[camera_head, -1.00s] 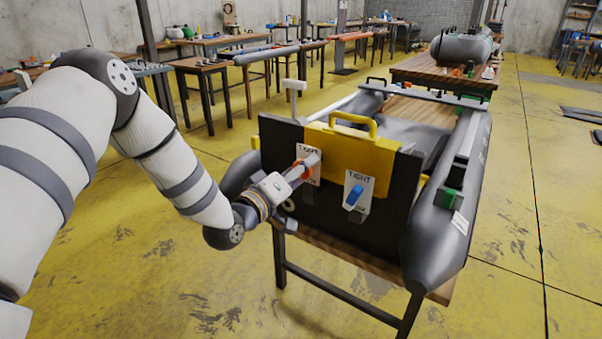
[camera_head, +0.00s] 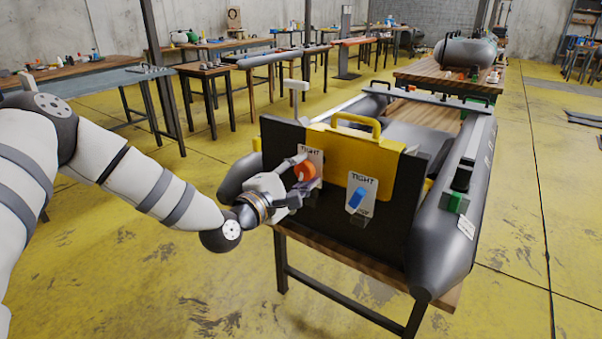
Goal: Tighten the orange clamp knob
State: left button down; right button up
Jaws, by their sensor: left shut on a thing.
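The orange clamp knob (camera_head: 306,171) is on a white plate (camera_head: 312,155) marked TIGHT, on the black transom board (camera_head: 395,210) at the stern of a grey inflatable boat (camera_head: 447,235). My left gripper (camera_head: 298,176) comes in from the left and is shut on the orange knob. The fingers hide part of the knob and the lower plate, so the knob's exact angle is hard to tell. My right gripper is not in view.
A blue knob (camera_head: 356,199) on a similar TIGHT plate sits just right of the orange one. A yellow panel with a handle (camera_head: 357,122) tops the board. The boat rests on a wooden table (camera_head: 340,268). The yellow floor (camera_head: 130,280) in front is clear.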

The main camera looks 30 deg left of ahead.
pick_arm(q)
jog(key=shift+r+m+p, duration=0.3)
jog(key=shift+m+p, duration=0.1)
jog(key=shift+m, duration=1.7)
jog(key=m+p, duration=0.1)
jog(key=m, duration=0.1)
jog(key=shift+m, duration=0.4)
jog(key=shift+f+m, duration=0.15)
jog(key=shift+m, duration=0.15)
jog(key=shift+f, duration=0.1)
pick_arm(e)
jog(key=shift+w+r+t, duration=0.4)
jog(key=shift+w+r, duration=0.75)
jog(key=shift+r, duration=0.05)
